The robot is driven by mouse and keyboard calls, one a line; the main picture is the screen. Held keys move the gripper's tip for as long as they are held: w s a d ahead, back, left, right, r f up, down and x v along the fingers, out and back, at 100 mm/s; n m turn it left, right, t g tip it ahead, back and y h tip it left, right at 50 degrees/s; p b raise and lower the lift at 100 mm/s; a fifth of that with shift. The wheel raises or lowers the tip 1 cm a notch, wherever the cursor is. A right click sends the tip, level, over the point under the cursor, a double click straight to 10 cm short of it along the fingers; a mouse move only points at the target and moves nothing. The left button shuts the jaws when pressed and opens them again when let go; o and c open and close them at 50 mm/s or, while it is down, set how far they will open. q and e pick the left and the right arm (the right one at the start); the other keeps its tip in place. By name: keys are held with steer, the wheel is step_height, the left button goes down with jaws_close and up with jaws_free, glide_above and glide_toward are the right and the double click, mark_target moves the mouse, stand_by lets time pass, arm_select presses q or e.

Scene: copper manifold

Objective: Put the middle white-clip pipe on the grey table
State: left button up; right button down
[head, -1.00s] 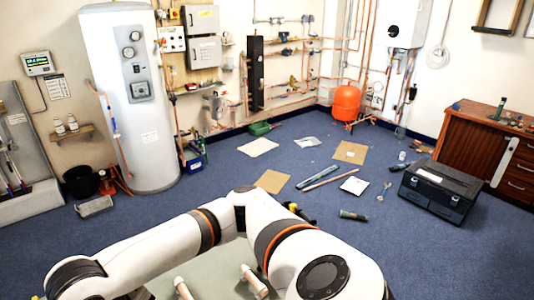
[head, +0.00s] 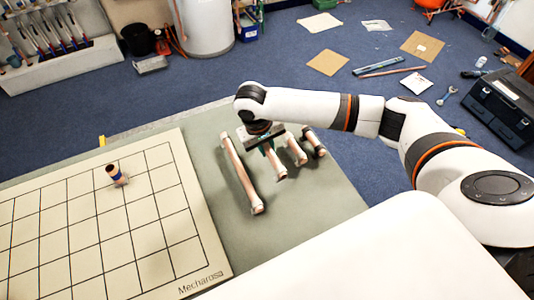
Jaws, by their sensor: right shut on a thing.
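Several copper-coloured pipes with pale sections lie in a row on the grey-green table (head: 318,205). The longest pipe (head: 242,175) is at the left of the row. My right gripper (head: 265,146) reaches in from the right and is shut on the pipe just right of it, which I take as the middle white-clip pipe (head: 277,168). The gripper hides this pipe's far end, and I cannot tell whether the pipe touches the table. Two shorter pipes lie to its right, one pale (head: 295,149) and one with a dark band (head: 314,143). My left gripper is out of view.
A cream board with a black grid (head: 150,235) covers the table's left part. A short pipe piece (head: 116,174) stands on it. A black toolbox (head: 500,105) and cardboard sheets (head: 327,62) are on the blue floor beyond.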

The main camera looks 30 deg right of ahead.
mark_target(267, 162)
step_height(267, 162, down, 3)
steer(key=shift+f, duration=0.2)
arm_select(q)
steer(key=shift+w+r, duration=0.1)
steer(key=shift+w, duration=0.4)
arm_select(e)
steer(key=shift+f, duration=0.1)
steer(key=shift+f, duration=0.1)
steer(key=c, duration=1.3)
jaws_free()
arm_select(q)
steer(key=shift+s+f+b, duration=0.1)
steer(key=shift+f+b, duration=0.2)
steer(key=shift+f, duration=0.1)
arm_select(e)
step_height(267, 162, up, 12)
steer(key=a, duration=0.2)
steer(key=shift+a, duration=0.2)
